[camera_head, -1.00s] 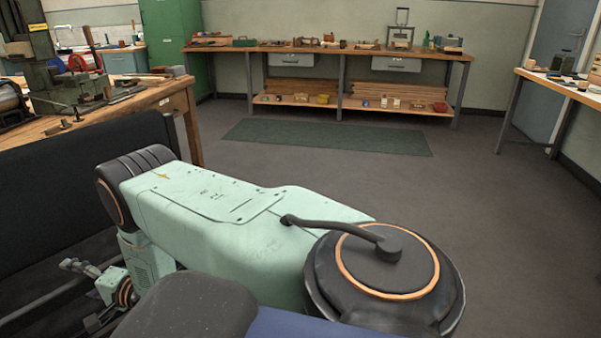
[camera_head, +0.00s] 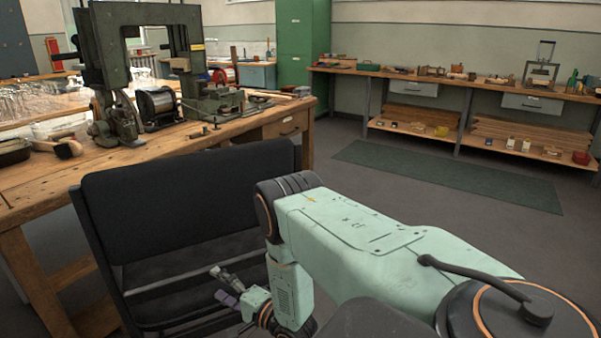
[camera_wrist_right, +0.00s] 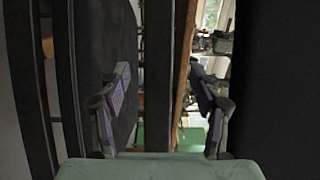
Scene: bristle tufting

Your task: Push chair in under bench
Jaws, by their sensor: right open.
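The black chair (camera_head: 185,205) stands in front of the wooden bench (camera_head: 275,124), its wide backrest toward me. Part of its seat shows below the backrest; its lower parts are out of frame. My right gripper (camera_head: 222,286) is open, low behind the backrest, by the frame bars at the seat. In the right wrist view, the open fingers (camera_wrist_right: 162,95) have a dark upright bar (camera_wrist_right: 158,60) showing between them, with dark chair panels at the left. I cannot tell whether the gripper touches the chair. My left gripper is not in view.
A green-grey machine (camera_head: 140,70) stands on the bench with a brush (camera_head: 58,148) and a tray near it. A second bench (camera_head: 480,88) with a shelf runs along the back wall, a green mat (camera_head: 450,174) before it. Grey floor (camera_head: 400,195) is clear at the right.

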